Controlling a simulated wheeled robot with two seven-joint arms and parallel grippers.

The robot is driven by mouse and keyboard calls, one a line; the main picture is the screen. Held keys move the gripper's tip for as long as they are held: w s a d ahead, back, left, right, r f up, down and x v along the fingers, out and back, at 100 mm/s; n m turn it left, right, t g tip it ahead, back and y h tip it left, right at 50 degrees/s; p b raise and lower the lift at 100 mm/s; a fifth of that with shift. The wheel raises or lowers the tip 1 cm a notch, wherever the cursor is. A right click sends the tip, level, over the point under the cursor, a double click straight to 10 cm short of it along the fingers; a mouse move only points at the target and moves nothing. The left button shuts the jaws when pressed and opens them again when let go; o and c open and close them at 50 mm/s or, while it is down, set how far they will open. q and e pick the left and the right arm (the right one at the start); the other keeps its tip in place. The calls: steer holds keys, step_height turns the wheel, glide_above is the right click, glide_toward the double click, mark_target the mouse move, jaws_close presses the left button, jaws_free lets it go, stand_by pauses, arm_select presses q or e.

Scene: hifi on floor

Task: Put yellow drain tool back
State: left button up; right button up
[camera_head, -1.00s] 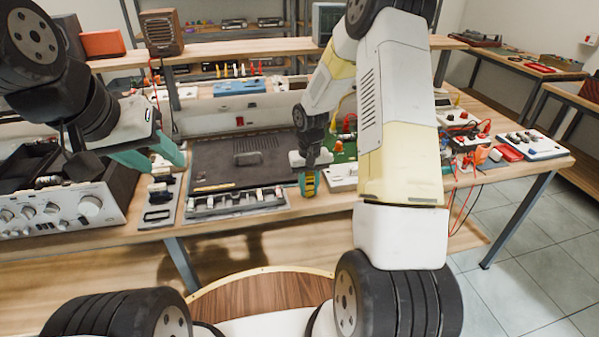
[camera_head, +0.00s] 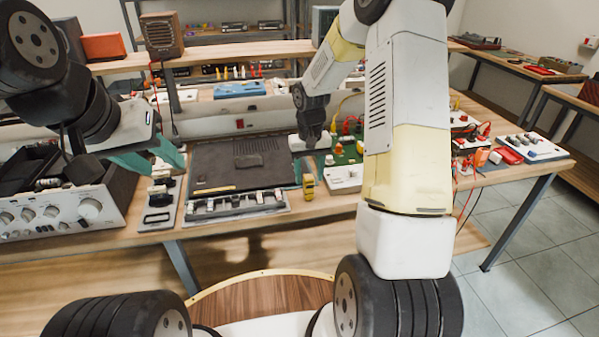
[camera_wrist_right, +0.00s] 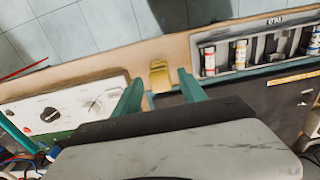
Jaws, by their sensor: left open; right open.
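A small yellow tool (camera_head: 308,187) stands at the table's front edge, between the black panel and a white box. In the right wrist view, the yellow tool (camera_wrist_right: 160,76) lies ahead of the gap between my right gripper's teal fingers (camera_wrist_right: 160,88), which are open and apart from it. In the head view, my right gripper (camera_head: 312,155) is above and behind the tool, its fingers partly hidden. My left gripper (camera_head: 158,160) is open and empty, above the left part of the table.
A dark panel with a front row of slots (camera_head: 238,206) is left of the tool. A white box with knobs (camera_head: 345,178) is right of it. A silver amplifier (camera_head: 55,212) sits at left. Red leads and small boxes crowd the right end.

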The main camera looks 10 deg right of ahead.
step_height(320, 180, up, 6)
steer(key=shift+f, duration=0.25)
steer(key=s+r+t, duration=0.2)
steer(key=s+r, duration=0.2)
steer(key=r, duration=0.5)
steer(key=s+r+t, duration=0.1)
steer(key=s+r, duration=0.2)
steer(key=s, duration=0.3)
steer(key=s+a+r+t+y, duration=0.1)
steer(key=s+r, duration=0.3)
steer(key=s, duration=0.3)
steer(key=s+a+r+t+y, duration=0.1)
steer(key=s+r+t, duration=0.1)
steer(key=s, duration=0.5)
steer(key=shift+r, duration=0.9)
steer(key=shift+s+a, duration=0.1)
